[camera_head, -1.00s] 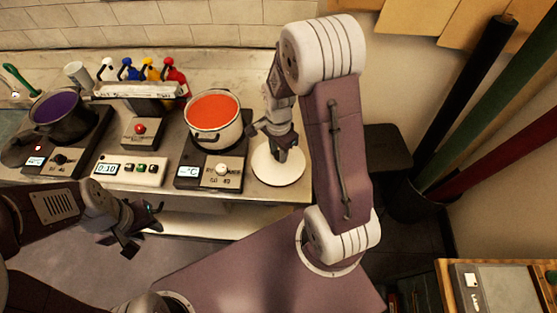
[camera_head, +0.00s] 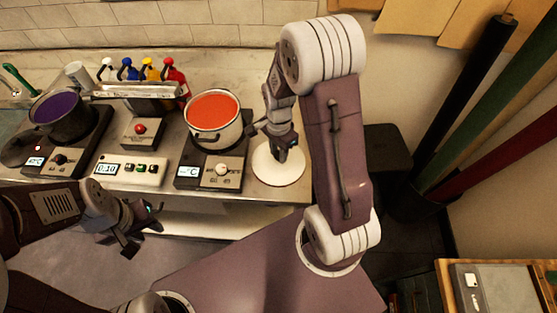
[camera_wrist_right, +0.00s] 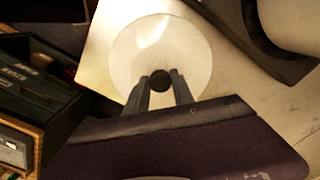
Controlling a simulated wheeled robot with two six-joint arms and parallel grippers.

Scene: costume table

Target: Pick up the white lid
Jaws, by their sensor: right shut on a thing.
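The white lid (camera_head: 280,170) is a round disc at the right end of the counter, right of the pot of red liquid. In the right wrist view the lid (camera_wrist_right: 190,55) lies flat with a dark round knob (camera_wrist_right: 160,80) at its middle. My right gripper (camera_head: 283,152) is over the lid; in the wrist view its fingers (camera_wrist_right: 160,88) are shut on the knob, one on each side. The lid appears to rest on the counter; I cannot tell a small gap. My left gripper (camera_head: 142,228) is empty in front of the counter, its fingers apart.
A white pot of red liquid (camera_head: 213,108) stands on a hot plate just left of the lid. A dark pot of purple liquid (camera_head: 60,108) is at the far left. Several coloured bottles (camera_head: 150,70) stand behind a rack. Free floor lies before the counter.

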